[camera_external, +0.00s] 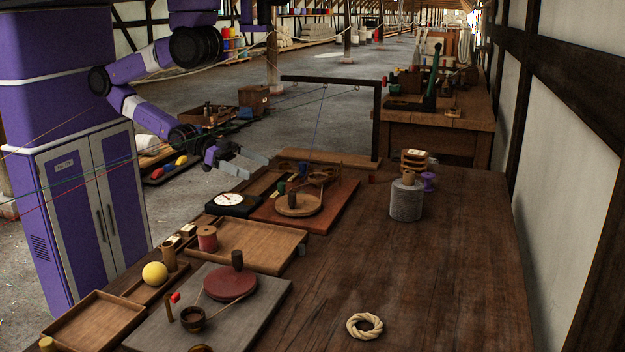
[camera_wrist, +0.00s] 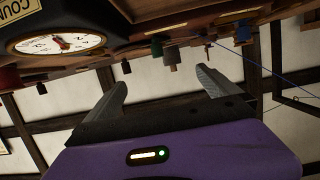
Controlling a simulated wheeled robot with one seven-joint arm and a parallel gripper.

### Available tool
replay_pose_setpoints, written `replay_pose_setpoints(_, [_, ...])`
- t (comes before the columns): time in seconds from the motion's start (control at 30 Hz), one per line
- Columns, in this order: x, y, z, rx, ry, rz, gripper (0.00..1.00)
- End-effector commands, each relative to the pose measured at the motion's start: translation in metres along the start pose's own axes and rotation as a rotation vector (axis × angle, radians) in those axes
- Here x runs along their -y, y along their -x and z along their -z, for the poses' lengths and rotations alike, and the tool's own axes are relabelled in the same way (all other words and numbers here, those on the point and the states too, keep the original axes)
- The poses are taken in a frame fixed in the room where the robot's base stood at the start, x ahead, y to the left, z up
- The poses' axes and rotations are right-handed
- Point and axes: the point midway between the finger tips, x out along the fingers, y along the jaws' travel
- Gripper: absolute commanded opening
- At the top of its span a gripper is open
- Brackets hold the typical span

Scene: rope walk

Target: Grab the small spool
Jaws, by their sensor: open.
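Two small spools show in the external view, and I cannot tell which one the task means. A red spool (camera_external: 207,238) stands upright at the left corner of a wooden tray. A purple spool (camera_external: 428,181) stands on the right side of the table, beside a larger grey twine roll (camera_external: 406,202). My gripper (camera_external: 257,167) is open and empty, in the air over the table's far left edge, above and behind the dial scale (camera_external: 236,204) and apart from both spools. In the wrist view my gripper's fingers (camera_wrist: 161,78) are spread with nothing between them.
A wooden tray (camera_external: 262,262), a yellow ball (camera_external: 155,273) and a grey board with a red disc (camera_external: 230,285) stand at the left. A dark post frame (camera_external: 376,125) rises at the back. A rope ring (camera_external: 364,326) lies in front. The table's right middle is clear.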

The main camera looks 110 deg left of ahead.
Motion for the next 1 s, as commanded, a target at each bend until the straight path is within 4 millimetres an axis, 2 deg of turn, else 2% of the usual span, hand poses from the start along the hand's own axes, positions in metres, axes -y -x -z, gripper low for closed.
replay_pose_setpoints(0.13, [0.000,-0.004,0.006,-0.017,0.000,0.002,1.00])
replay_pose_setpoints(0.27, [0.002,-0.025,0.029,-0.094,-0.001,0.006,1.00])
replay_pose_setpoints(0.4, [0.006,-0.064,0.053,-0.196,0.002,0.016,1.00])
replay_pose_setpoints(0.6, [0.014,-0.130,0.074,-0.268,0.008,0.031,1.00])
replay_pose_setpoints(1.0, [0.031,-0.265,0.119,-0.282,0.016,0.049,1.00])
